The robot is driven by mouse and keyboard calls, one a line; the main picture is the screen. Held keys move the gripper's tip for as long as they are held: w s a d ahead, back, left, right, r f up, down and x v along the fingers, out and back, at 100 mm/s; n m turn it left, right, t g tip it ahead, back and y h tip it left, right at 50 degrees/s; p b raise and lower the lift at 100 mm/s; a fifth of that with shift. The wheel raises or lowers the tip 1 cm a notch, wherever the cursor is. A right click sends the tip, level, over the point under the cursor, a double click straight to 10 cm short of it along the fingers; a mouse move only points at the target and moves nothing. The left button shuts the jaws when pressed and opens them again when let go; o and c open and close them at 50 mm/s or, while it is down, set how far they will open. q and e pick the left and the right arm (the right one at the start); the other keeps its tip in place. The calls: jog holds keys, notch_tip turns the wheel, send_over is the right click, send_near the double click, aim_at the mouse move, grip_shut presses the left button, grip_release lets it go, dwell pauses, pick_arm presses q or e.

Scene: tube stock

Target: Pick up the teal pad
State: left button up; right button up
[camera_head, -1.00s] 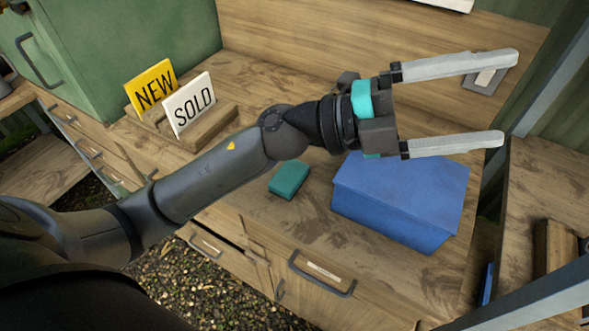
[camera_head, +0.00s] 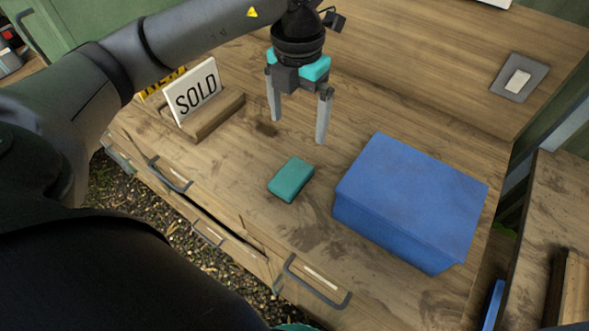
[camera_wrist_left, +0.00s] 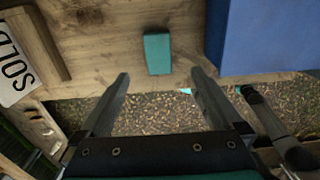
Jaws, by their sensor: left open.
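The teal pad (camera_head: 291,179) is a small rectangular block lying flat on the wooden worktop, left of the blue box. My left gripper (camera_head: 298,132) is open and empty, pointing down above the worktop behind the pad in the head view. Its fingers do not touch the pad. In the left wrist view the pad (camera_wrist_left: 157,53) lies beyond the fingertips, roughly in line with the gap between the two fingers (camera_wrist_left: 160,80). My right gripper is not in view.
A blue box (camera_head: 412,195) stands right of the pad. A SOLD sign (camera_head: 193,90) and a partly hidden yellow sign (camera_head: 160,84) stand in a wooden holder (camera_head: 205,117) on the left. Drawer handles line the front. A grey plate (camera_head: 519,78) is on the back right.

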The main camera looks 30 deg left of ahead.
pick_arm(q)
jog(key=b, duration=0.1)
send_over(294, 172)
notch_tip(294, 172, down, 10)
jog(key=shift+w+d+r, duration=0.1)
jog(key=shift+w+d, duration=0.05)
notch_tip(294, 172, down, 5)
jog(key=shift+f, duration=0.15)
jog(key=c, duration=1.4)
